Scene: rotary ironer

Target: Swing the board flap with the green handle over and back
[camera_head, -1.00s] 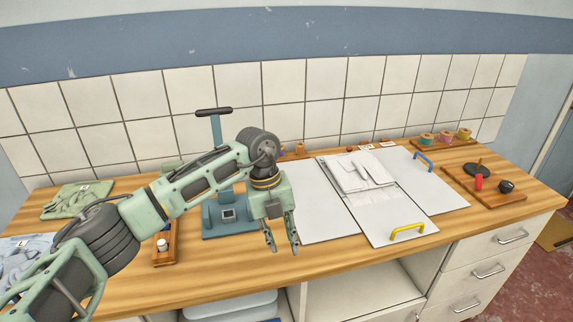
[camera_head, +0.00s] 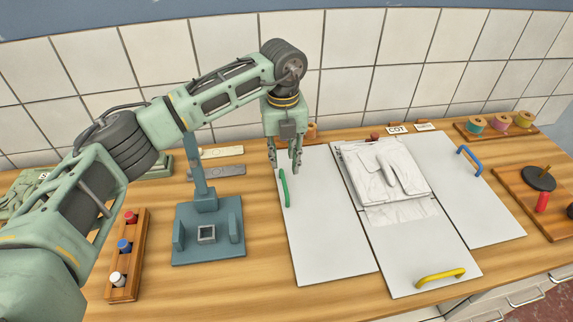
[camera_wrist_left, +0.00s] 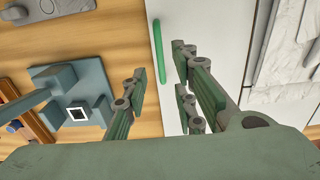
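The folding board lies flat on the wooden worktop, with a folded white garment (camera_head: 385,172) on its middle. The left white flap (camera_head: 325,225) lies flat and carries the green handle (camera_head: 284,188) at its left edge. My left gripper (camera_head: 285,168) hangs with its fingers pointing down just above the far end of the green handle. Its fingers are apart and empty. In the left wrist view the green handle (camera_wrist_left: 159,52) shows ahead, between the lines of the spread fingers (camera_wrist_left: 165,88). My right gripper is in no view.
A blue-grey stand (camera_head: 208,235) and a wooden rack with several bottles (camera_head: 126,255) stand left of the board. The yellow handle (camera_head: 441,277) is at the front flap, the blue handle (camera_head: 470,161) on the right flap. Thread spools (camera_head: 499,123) stand at the back right.

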